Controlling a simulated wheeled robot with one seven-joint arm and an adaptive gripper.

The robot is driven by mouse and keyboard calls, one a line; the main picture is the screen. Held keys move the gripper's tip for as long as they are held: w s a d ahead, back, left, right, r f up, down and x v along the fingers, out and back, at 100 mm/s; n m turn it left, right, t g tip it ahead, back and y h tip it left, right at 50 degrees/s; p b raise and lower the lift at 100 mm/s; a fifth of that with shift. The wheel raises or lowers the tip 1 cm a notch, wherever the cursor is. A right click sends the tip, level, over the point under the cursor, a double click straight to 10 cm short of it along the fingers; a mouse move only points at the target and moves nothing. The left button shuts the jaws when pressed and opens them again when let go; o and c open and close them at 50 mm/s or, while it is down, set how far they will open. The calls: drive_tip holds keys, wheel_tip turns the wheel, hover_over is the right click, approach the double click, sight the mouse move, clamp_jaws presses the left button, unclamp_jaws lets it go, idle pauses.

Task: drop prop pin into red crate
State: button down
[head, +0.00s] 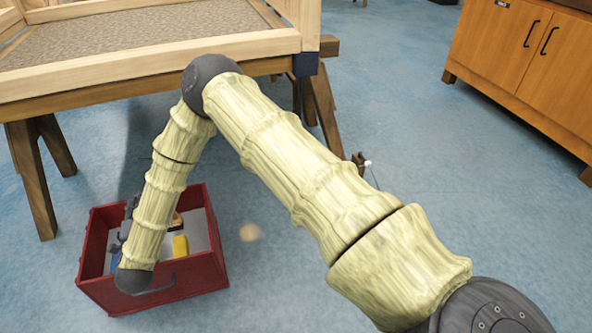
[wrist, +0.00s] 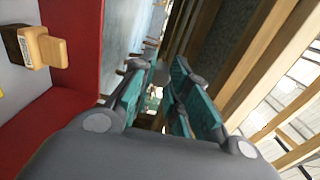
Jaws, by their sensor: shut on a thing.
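The red crate (head: 195,271) stands on the floor at the lower left of the head view. In the wrist view its red wall (wrist: 84,65) rises at the left, beside my fingers. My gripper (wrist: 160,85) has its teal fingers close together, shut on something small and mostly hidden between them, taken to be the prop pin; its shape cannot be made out. In the head view my forearm comes down over the crate, and the gripper is largely hidden behind it near the crate's left side.
The crate holds a yellow block (head: 180,246) and other small items; a light wooden block (wrist: 45,46) shows in the wrist view. A wooden frame on a trestle table (head: 150,60) stands behind. A cabinet (head: 530,70) is at the right.

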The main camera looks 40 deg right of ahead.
drive_tip(key=shift+f+b, duration=2.05)
drive_tip(key=shift+f, duration=0.8)
drive_tip(key=c, duration=1.3)
unclamp_jaws()
drive_tip(key=v, duration=1.2)
